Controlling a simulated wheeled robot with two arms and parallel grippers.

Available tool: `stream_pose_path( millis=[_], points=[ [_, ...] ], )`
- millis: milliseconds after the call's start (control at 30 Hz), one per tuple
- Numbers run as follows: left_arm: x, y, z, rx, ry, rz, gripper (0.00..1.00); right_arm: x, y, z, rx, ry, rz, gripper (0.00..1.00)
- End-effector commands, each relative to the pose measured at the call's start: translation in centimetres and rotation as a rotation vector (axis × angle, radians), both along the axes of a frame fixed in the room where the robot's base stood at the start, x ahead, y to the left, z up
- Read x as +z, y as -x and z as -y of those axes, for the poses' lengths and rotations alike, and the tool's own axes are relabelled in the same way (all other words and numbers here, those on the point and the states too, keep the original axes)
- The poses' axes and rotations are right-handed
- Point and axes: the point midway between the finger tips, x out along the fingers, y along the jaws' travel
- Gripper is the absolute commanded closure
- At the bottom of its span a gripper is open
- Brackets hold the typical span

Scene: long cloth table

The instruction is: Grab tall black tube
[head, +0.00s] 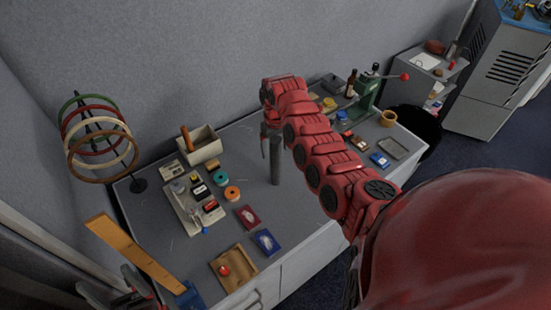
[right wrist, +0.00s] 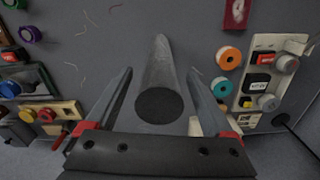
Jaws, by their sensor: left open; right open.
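The tall black tube (head: 275,165) stands upright on the grey table top, left of my red right arm. In the right wrist view the tube (right wrist: 158,100) shows its round dark end and its side, between the two fingers. My right gripper (head: 267,147) is open at the tube's upper part in the head view. In the right wrist view its fingers (right wrist: 160,76) lie either side of the tube with visible gaps. My left gripper (head: 125,290) is partly in view at the lower left, open and away from the tube.
Left of the tube are a grey holder box (head: 199,145), a tray of small parts (head: 192,203) and coloured spools (head: 221,178). A ring stand (head: 138,184) stands further left. A wooden tray (head: 233,268) lies in front. A green press (head: 367,92) stands behind right.

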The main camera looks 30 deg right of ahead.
Motion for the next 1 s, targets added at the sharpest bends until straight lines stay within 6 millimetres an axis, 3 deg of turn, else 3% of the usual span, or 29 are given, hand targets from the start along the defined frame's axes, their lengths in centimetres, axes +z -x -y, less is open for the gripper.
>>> stream_pose_path(
  millis=[67, 300, 567, 1000],
  points=[
    [1.5, 0.0, 0.0, 0.000, 0.000, 0.000, 0.26, -0.6, 0.4, 0.0, 0.001, -0.001, -0.010, 0.13],
    [1.6, 0.0, 0.0, 0.000, 0.000, 0.000, 0.26, -2.9, 0.3, 0.1, -0.001, 0.000, -0.004, 0.13],
    [1.6, 0.0, 0.0, 0.000, 0.000, 0.000, 0.26, -3.0, 0.2, 0.1, -0.001, -0.001, -0.002, 0.15],
    [1.6, 0.0, 0.0, 0.000, 0.000, 0.000, 0.26, -3.0, 0.2, 0.1, -0.001, -0.001, -0.002, 0.94]
  ],
)
